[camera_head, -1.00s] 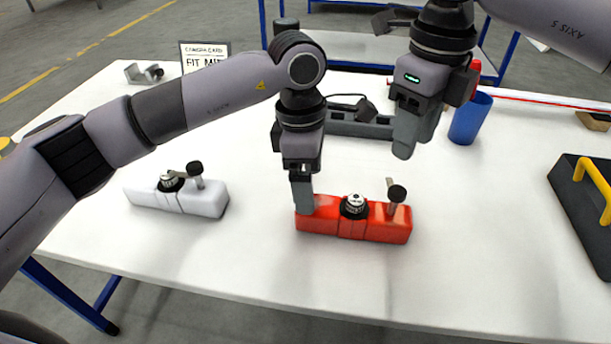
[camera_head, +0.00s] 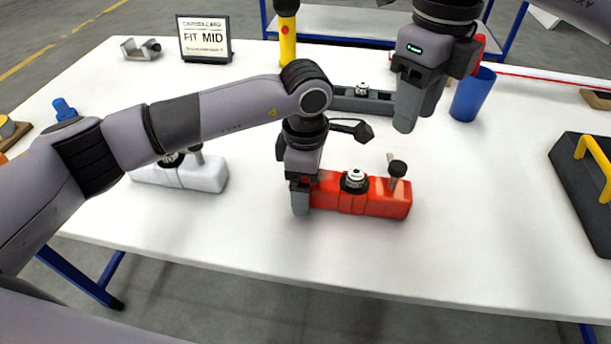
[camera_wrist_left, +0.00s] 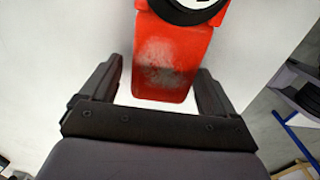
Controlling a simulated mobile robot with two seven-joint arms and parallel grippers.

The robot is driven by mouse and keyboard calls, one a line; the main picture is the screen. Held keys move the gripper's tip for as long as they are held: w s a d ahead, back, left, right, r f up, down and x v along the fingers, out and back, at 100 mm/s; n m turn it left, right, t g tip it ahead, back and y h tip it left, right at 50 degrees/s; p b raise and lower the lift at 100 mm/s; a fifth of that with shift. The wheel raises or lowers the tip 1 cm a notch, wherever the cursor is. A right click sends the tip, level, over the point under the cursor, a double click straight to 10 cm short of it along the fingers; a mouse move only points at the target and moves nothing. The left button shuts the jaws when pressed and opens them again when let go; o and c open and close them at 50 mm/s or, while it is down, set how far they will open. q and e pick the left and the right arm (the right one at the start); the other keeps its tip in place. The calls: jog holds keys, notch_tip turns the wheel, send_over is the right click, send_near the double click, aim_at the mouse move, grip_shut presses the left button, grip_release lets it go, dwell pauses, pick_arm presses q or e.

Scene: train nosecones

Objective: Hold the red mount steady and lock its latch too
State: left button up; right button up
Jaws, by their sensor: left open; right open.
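The red mount (camera_head: 385,203) lies on the white table with a round black-and-white fitting on top and an upright latch lever with a black knob (camera_head: 397,168) near its right end. My left gripper (camera_head: 300,200) is low at the mount's left end. In the left wrist view the red mount (camera_wrist_left: 165,65) reaches between the two open fingers (camera_wrist_left: 158,95), with a gap beside each. My right gripper (camera_head: 411,110) is open and empty, raised behind the mount and above the table. Its far finger is partly hidden.
A white mount (camera_head: 205,176) lies to the left, partly behind my left arm. A grey fixture (camera_head: 365,103) and a blue cup (camera_head: 472,95) stand behind. A sign (camera_head: 205,40) and a yellow cylinder (camera_head: 287,40) are at the back. The table front is clear.

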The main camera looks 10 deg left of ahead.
pick_arm(q)
jog(key=c, duration=1.2)
jog(key=shift+o, duration=0.2)
pick_arm(e)
jog(key=shift+o, duration=1)
jog(key=s+a+f+n+g+y, duration=0.4)
jog(key=s+a+f+n+y, duration=0.15)
jog(key=s+a+y, duration=0.3)
jog(key=m+t+y, duration=0.6)
jog(key=t, duration=0.9)
send_near(399, 165)
jog(key=shift+n, duration=0.25)
jog(key=x, duration=1)
jog(key=shift+f, duration=0.15)
